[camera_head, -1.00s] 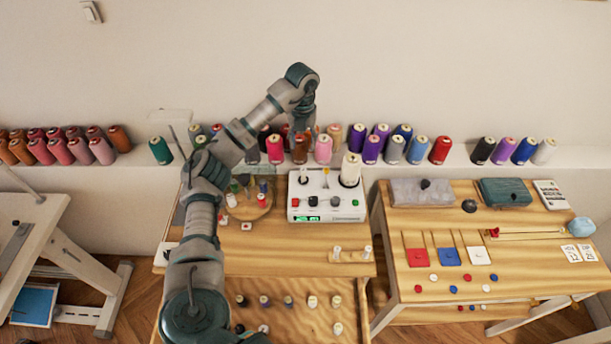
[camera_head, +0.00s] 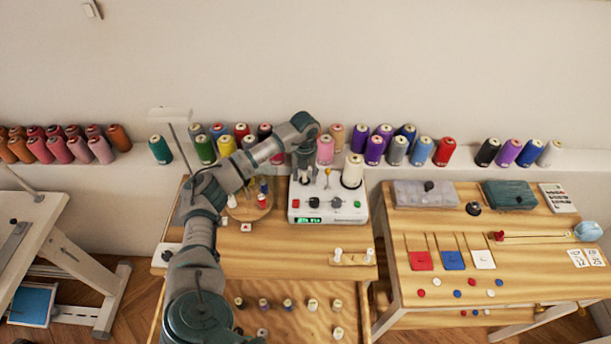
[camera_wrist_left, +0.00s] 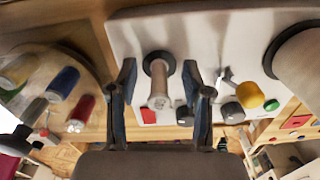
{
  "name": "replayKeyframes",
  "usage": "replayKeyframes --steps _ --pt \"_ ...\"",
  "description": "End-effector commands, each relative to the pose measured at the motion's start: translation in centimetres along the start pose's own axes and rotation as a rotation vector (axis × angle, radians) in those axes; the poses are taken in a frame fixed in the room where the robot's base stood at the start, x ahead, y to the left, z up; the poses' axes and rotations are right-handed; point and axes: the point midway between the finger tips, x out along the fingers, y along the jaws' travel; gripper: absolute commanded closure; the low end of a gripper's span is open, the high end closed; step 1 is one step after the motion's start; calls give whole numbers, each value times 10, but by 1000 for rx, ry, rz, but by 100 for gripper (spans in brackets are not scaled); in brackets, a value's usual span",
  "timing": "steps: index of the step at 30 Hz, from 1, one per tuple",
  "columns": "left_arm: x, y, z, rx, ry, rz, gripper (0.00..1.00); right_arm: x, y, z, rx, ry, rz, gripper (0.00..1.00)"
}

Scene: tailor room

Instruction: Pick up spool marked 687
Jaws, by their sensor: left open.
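A small pale spool (camera_wrist_left: 160,88) stands on a post of the white winding machine (camera_head: 328,203). My left gripper (camera_wrist_left: 159,82) is open, with one finger on each side of this spool in the left wrist view; I cannot tell whether they touch it. In the head view my left gripper (camera_head: 305,174) points down over the left part of the machine and hides most of the spool. I cannot read the number 687 on any spool. My right gripper is not in view.
A large cream cone (camera_head: 352,171) stands on the machine's right side. A round wooden stand (camera_head: 250,207) with small coloured spools is to the left. A wall shelf behind holds many thread cones. A small spool rack (camera_head: 352,259) lies in front.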

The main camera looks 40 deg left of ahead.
Motion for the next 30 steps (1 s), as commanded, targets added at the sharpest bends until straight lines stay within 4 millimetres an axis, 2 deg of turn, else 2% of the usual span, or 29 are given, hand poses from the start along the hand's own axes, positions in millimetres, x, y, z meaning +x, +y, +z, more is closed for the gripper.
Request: replayKeyframes --steps 5,11,23,28,30 --pt "0 0 0 0 -1 -1 50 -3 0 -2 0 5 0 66" --pt "-1 -1 0 0 -2 0 90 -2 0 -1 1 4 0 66" --pt "-6 -1 0 0 -3 -1 91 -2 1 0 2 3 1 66" --pt "-34 -1 1 0 -5 -4 91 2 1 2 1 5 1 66" --pt "-51 -1 1 0 -6 -4 91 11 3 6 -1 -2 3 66"
